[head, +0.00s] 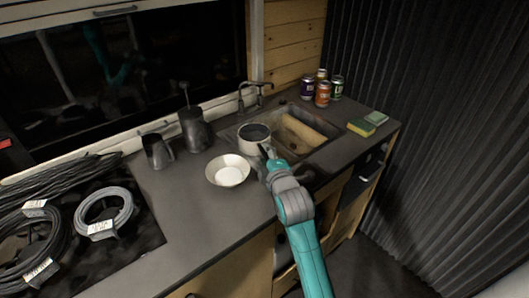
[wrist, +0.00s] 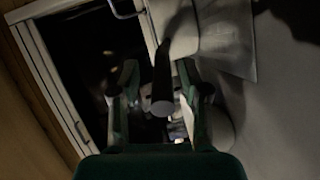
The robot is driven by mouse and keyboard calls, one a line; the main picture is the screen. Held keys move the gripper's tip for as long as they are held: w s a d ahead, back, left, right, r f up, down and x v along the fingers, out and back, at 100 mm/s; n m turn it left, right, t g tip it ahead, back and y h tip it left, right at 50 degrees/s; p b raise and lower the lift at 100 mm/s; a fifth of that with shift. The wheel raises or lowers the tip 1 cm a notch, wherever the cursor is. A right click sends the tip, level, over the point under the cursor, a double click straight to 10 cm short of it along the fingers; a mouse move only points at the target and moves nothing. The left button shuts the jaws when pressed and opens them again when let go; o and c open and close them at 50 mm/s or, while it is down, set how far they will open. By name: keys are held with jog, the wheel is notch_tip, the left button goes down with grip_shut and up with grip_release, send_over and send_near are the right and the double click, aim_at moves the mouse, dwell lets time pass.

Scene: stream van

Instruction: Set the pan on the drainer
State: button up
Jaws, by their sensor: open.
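The pan (head: 254,139), pale outside and dark inside, stands upright at the left end of the sink unit, where the drainer (head: 229,134) shows beside it. I cannot tell exactly how much of its base rests there. My gripper (head: 266,154) is at the pan's near right side. In the wrist view my gripper (wrist: 160,88) is open, with one finger on each side of a dark bar, which looks like the pan's handle (wrist: 162,95). I see gaps between the bar and the fingers. My gripper partly hides the handle in the head view.
A pale bowl (head: 228,171) sits on the counter just left of my gripper. Right are the sink basin (head: 309,132), several cans (head: 322,92) and a sponge (head: 376,118). Cable coils (head: 103,213) lie left.

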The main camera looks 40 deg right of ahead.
jog(key=v, duration=0.9)
jog(key=shift+s, duration=0.15)
